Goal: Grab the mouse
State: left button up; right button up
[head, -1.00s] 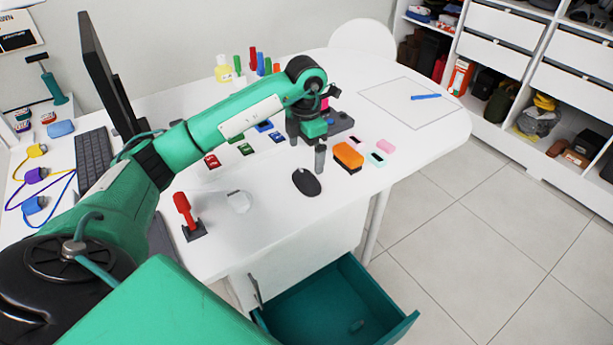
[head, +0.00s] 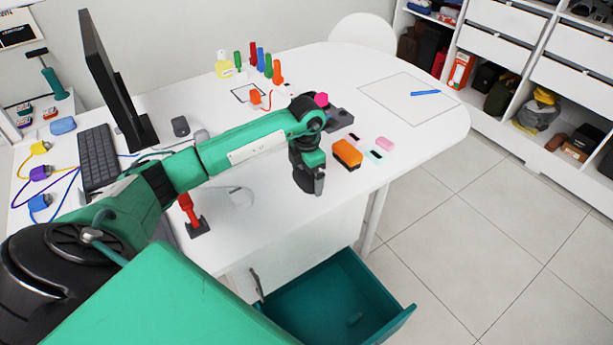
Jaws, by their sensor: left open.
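My left gripper (head: 310,184) is open and points down over the front part of the white desk, left of an orange-and-black block. The dark rounded mouse-shaped object that lay at this spot a moment ago is now hidden behind the gripper. I cannot tell whether the fingers are around it or above it. A second dark grey, mouse-like object (head: 181,126) lies farther back on the desk, right of the keyboard and monitor, apart from the gripper. My right gripper is not in view.
The orange-and-black block (head: 347,153) is close to the right of the gripper. A red-handled stamp (head: 187,208) stands left, partly behind my arm. An open teal drawer (head: 335,300) sticks out below the desk edge. The desk's right end around a drawn square (head: 408,100) is mostly clear.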

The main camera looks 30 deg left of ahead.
pick_arm(q)
jog(key=c, duration=0.6)
jog(key=shift+r, duration=0.1)
